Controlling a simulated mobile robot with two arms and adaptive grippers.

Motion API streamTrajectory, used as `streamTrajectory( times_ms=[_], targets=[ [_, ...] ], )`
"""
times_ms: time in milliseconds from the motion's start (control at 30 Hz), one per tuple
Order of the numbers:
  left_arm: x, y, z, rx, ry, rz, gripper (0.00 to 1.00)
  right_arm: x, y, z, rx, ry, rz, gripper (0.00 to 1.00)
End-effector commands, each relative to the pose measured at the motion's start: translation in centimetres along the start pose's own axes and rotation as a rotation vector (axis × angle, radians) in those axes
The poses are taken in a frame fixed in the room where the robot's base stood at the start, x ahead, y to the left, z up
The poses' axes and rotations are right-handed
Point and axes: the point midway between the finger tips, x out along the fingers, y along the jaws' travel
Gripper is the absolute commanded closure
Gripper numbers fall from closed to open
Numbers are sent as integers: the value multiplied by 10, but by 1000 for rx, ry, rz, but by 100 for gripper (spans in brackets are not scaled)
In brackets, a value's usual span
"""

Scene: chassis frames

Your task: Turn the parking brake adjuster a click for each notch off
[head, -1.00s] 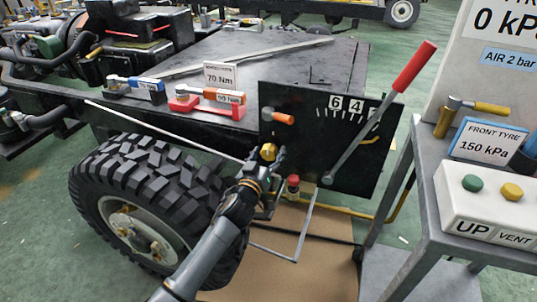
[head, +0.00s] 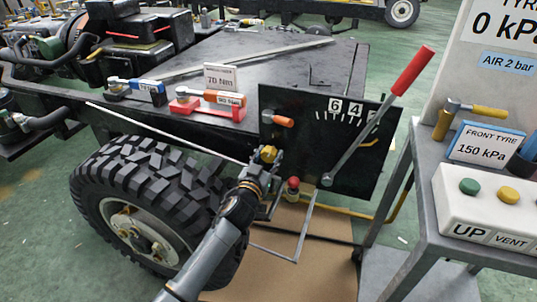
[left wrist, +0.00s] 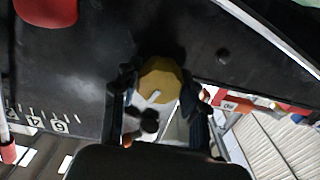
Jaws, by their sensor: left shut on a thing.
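The yellow adjuster knob (head: 268,154) stands at the left edge of a black upright panel (head: 290,158). My left gripper (head: 266,166) is shut on it, with the forearm coming up from below. In the left wrist view the faceted knob (left wrist: 160,76) sits between the two dark fingers (left wrist: 160,96), and a pale mark shows on its near side. The brake lever (head: 360,135) with its red grip (head: 413,70) leans up to the right across the panel. A scale (head: 345,107) shows 6 and 4; the lever partly covers the label after them. My right gripper is out of view.
An orange-tipped part (head: 283,121) projects just above the knob. A large tyre (head: 150,190) is left of my forearm. A grey cart (head: 400,215) with a button box (head: 480,212) stands at the right. Torque wrenches (head: 210,106) lie on the deck behind.

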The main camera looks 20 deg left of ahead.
Motion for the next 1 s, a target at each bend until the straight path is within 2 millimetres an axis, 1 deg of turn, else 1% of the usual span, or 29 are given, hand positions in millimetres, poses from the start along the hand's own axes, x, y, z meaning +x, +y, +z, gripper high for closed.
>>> streamTrajectory(
  times_ms=[200,500,1000],
  targets=[
    [0,0,-1,205,-2,-1,88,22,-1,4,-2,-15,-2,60],
    [0,0,-1,491,-1,0,88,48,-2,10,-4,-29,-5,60],
    [0,0,-1,968,0,0,88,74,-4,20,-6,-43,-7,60]
  ],
)
